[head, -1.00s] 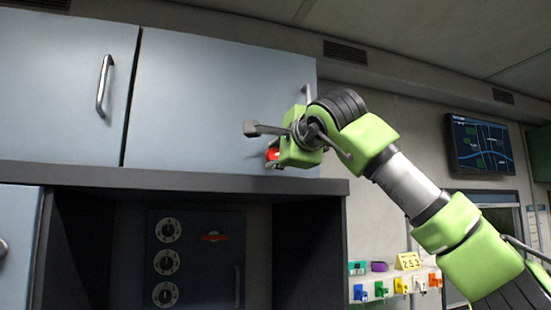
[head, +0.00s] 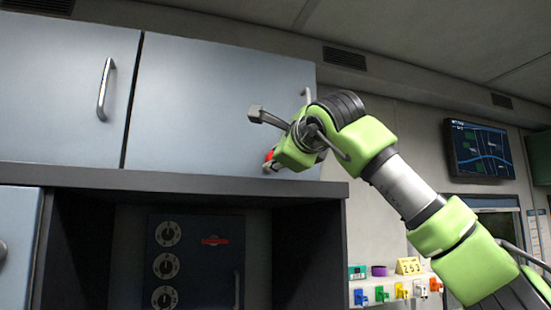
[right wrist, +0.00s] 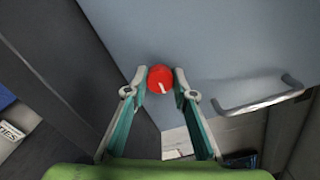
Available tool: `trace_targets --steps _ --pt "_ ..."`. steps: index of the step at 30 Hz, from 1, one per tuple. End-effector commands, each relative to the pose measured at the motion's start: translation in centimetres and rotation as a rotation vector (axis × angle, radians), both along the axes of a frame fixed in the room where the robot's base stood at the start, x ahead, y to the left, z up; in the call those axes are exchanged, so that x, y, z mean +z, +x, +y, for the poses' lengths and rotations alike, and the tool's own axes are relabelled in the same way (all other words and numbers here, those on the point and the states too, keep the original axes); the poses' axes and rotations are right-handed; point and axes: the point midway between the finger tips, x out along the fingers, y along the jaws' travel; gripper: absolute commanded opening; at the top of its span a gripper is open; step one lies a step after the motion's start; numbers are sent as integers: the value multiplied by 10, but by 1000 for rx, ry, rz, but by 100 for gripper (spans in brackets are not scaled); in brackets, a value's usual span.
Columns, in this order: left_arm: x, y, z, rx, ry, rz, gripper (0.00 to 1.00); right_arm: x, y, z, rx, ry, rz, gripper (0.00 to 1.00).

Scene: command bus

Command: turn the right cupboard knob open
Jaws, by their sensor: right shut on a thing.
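The red knob (head: 268,155) is at the lower right of the right upper cupboard door (head: 200,95), mostly hidden by my gripper in the head view. In the right wrist view the knob (right wrist: 160,78) is round, with a short white mark slanting towards its lower right. My right gripper (head: 270,163) is shut on the knob, one fingertip on each side of it (right wrist: 160,80). The door looks closed. Its metal handle (head: 306,95) is partly behind my arm; it shows whole in the right wrist view (right wrist: 258,103). My left gripper is not in view.
A left upper door (head: 55,90) has its own handle (head: 105,88). A dark ledge (head: 170,182) runs below the doors, over an open recess with a panel of dials (head: 167,265). A wall screen (head: 480,150) and a shelf with coloured hooks (head: 395,290) are at right.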

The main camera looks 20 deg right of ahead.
Motion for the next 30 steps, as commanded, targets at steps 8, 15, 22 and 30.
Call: trace_targets --steps 8,15,22,30 --pt "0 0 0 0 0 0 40 -2 1 0 0 -1 4 41" --pt "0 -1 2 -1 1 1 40 -1 0 0 0 -2 1 41" --pt "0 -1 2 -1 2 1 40 1 -14 0 1 -3 -1 41" --pt "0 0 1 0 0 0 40 0 -63 -3 0 -4 -1 41"
